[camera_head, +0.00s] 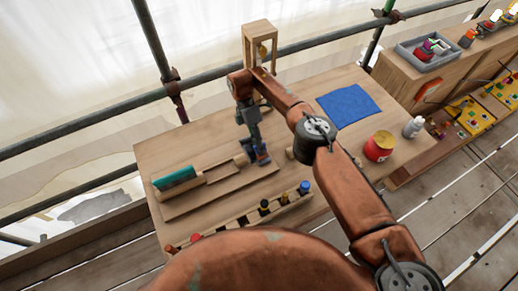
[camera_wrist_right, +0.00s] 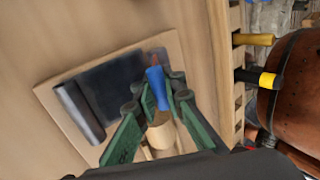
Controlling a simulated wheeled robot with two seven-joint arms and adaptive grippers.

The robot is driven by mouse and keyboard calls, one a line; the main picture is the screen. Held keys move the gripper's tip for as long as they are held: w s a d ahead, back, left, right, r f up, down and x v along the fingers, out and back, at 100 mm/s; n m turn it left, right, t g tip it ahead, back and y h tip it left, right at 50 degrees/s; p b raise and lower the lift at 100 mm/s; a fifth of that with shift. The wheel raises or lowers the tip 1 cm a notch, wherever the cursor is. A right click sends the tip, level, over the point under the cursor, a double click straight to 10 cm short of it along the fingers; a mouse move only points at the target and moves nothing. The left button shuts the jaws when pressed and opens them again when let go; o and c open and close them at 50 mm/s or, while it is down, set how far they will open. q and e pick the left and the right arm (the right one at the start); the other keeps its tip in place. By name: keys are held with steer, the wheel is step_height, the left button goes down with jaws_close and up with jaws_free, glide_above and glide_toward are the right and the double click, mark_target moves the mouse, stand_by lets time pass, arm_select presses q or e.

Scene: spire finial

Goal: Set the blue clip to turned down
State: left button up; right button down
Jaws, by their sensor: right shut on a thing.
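My right gripper (camera_head: 262,160) reaches down to the wooden work board (camera_head: 219,197) on the table. In the right wrist view, the gripper's green fingers (camera_wrist_right: 156,98) are closed around a slim blue piece (camera_wrist_right: 155,80), which looks like the blue clip. The blue piece stands out beside the end of a pale wooden cylinder (camera_wrist_right: 161,133). Its far end has a reddish-brown tip over a dark sheet (camera_wrist_right: 112,88). The fingers hide part of the clip, and I cannot tell which way it is turned. My left gripper is not in view.
A tool rack (camera_head: 240,219) with coloured handles runs along the near edge. A blue cloth (camera_head: 348,104), a red tin (camera_head: 379,147) and a white bottle (camera_head: 413,127) are at right.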

steer(key=c, duration=2)
jaws_free()
steer(key=shift+o, duration=0.2)
step_height(320, 180, up, 10)
